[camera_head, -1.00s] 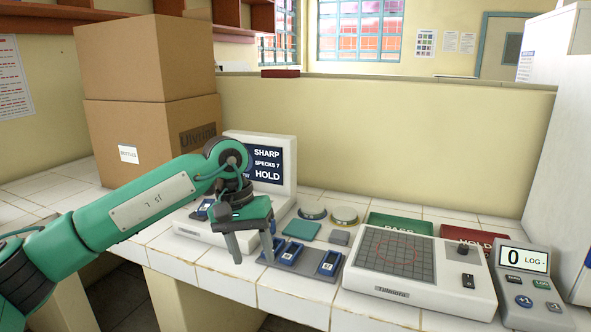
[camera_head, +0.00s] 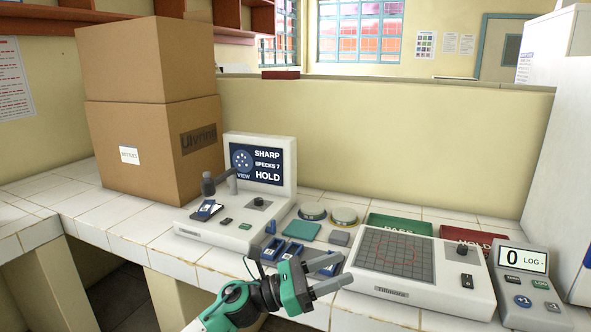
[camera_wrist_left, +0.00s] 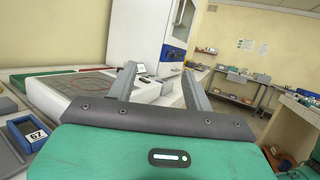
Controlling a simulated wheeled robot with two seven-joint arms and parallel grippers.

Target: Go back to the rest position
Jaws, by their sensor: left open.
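My left gripper (camera_head: 322,281) is open and empty in the head view, low in front of the bench edge with its fingers pointing right. In the left wrist view its two fingers (camera_wrist_left: 158,85) are spread apart with nothing between them. My right gripper does not show. The microscope station (camera_head: 258,195) stands at the back of the bench, its screen reading SHARP, SPECKS 7, HOLD. A blue-edged slide (camera_head: 207,209) lies on its stage.
A blue slide rack (camera_head: 292,254), partly behind my gripper, sits at the bench front. To its right are the gridded Tillmora device (camera_head: 394,260), a green tray (camera_head: 401,223), a red tray (camera_head: 468,234) and a LOG counter (camera_head: 525,278). Cardboard boxes (camera_head: 150,110) stand at left.

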